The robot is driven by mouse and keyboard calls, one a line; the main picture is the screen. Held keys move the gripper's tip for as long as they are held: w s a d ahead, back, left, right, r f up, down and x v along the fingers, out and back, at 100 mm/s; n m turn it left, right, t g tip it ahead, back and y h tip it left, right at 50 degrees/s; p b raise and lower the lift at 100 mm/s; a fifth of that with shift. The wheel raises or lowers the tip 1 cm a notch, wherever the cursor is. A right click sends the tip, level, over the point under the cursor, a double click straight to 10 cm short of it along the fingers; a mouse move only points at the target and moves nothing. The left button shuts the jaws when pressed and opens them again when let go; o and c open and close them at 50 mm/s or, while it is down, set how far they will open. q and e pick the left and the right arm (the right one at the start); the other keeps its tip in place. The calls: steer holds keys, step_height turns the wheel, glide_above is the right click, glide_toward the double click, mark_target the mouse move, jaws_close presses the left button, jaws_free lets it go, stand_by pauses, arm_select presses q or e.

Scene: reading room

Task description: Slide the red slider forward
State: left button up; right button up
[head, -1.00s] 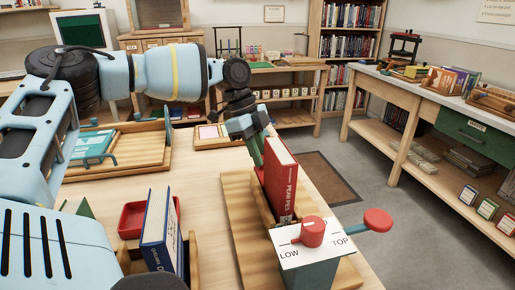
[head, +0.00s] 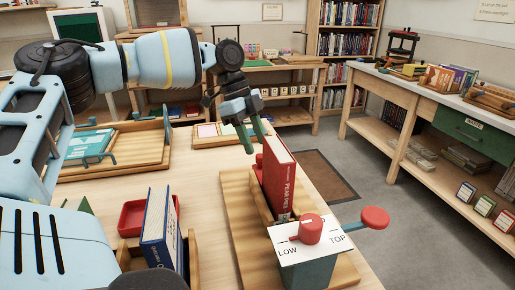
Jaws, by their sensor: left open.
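A wooden fixture (head: 237,206) on the table holds an upright red book (head: 279,178). A small red piece (head: 259,161), perhaps the red slider, shows at the book's left edge, mostly hidden behind the book and a wooden wall. At the near end, a white plate marked LOW and TOP (head: 289,253) carries a red knob (head: 310,228). A red-ended lever (head: 375,218) sticks out to the right. My left gripper (head: 254,141) is open, its green fingers pointing down just above and left of the small red piece, seemingly apart from it. My right gripper is not in view.
A blue book (head: 157,232) stands in a wooden holder at the front left, beside a red tray (head: 132,218). A wooden tray (head: 130,156) with a teal book lies at the left. A long side bench (head: 400,88) is at the right, beyond open floor.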

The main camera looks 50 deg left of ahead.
arm_select(q)
steer(key=shift+v, duration=2.05)
